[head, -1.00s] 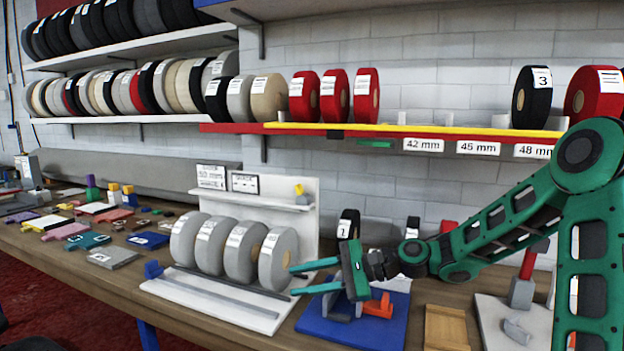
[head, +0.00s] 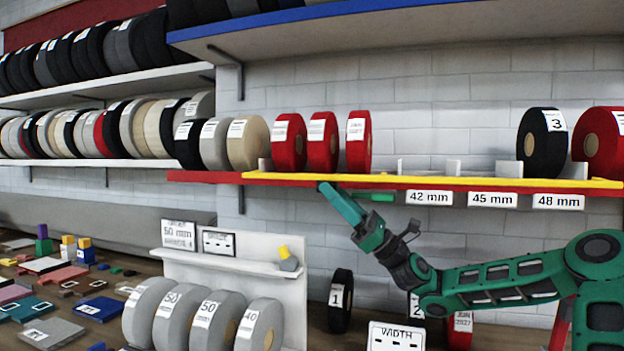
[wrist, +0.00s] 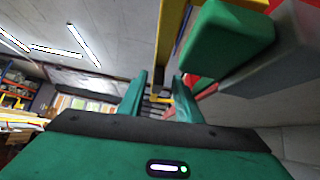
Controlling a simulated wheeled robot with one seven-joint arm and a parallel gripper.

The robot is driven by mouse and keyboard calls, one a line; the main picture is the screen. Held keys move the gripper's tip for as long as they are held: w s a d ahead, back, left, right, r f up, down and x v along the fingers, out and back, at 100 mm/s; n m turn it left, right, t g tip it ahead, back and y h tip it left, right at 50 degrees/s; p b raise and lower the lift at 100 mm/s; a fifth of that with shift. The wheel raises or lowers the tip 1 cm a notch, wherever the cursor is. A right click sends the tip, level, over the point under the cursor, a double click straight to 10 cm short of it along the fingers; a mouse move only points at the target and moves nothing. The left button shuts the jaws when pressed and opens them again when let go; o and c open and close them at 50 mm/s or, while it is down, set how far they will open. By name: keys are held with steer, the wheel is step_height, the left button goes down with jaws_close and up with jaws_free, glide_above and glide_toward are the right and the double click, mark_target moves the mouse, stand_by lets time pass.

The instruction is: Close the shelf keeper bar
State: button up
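The yellow keeper bar (head: 430,181) runs along the front of the red-edged shelf (head: 205,177), below the rolls. It also shows in the wrist view (wrist: 170,40). A green piece (head: 376,197) hangs under the shelf edge; a green block looms close in the wrist view (wrist: 228,38), and I cannot tell if they are the same. My gripper (head: 325,187) points up and left, its tips just under the bar.
Red rolls (head: 322,140) and a black roll marked 3 (head: 541,142) stand on the shelf, with an empty stretch between them. A white rack with grey rolls (head: 258,328) stands below left. A blue-edged shelf (head: 400,20) overhangs above.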

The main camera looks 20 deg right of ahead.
mark_target(321, 180)
steer(key=x, duration=0.6)
steer(key=shift+a, duration=0.15)
jaws_close()
